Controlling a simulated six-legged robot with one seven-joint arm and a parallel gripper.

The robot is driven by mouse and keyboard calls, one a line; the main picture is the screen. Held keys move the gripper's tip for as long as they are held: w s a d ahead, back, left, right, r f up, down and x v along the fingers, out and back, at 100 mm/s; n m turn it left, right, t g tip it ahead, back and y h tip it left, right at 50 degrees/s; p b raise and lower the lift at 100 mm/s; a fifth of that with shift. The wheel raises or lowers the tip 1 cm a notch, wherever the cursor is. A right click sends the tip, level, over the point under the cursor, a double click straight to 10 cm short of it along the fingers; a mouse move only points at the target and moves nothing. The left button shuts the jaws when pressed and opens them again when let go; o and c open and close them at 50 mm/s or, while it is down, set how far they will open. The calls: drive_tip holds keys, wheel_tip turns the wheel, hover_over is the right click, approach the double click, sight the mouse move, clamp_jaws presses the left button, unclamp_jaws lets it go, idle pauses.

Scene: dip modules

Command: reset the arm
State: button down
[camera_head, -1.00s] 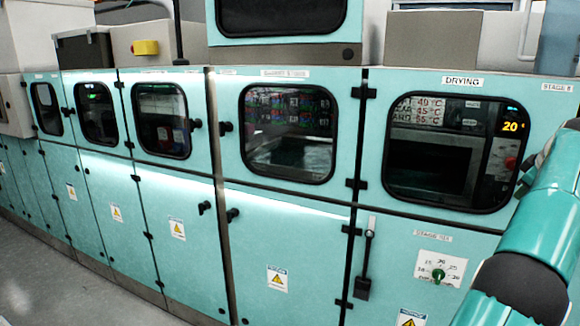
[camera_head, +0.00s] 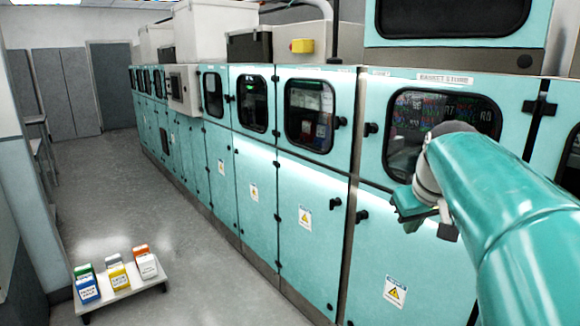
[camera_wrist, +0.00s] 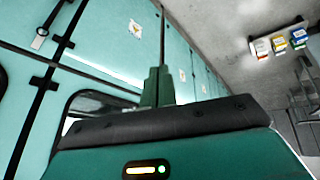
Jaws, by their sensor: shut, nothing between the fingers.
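My teal arm reaches in from the right edge of the head view, in front of the row of teal cabinets (camera_head: 308,180). My gripper (camera_head: 408,212) is at its far end, before the cabinet fronts. In the wrist view my gripper (camera_wrist: 156,85) shows its two green fingers close together, shut with nothing between them. Whether it touches a cabinet cannot be told from the head view.
A low white stand (camera_head: 122,290) with several coloured boxes is on the floor at lower left; it also shows in the wrist view (camera_wrist: 280,38). The grey aisle floor (camera_head: 100,205) is clear toward the grey door (camera_head: 110,85) at the back.

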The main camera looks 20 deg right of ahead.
drive_tip(key=s+a+f, duration=0.4)
drive_tip(key=a, duration=0.3)
drive_tip(key=s+a+f+y, duration=0.1)
drive_tip(key=s+a+f, duration=0.3)
drive_tip(key=a, duration=0.4)
drive_tip(key=s+a+f+n+y, duration=0.1)
drive_tip(key=s+a+f, duration=0.3)
drive_tip(key=a+f, duration=0.2)
drive_tip(key=shift+a, duration=1.1)
drive_tip(key=shift+s+d, duration=0.15)
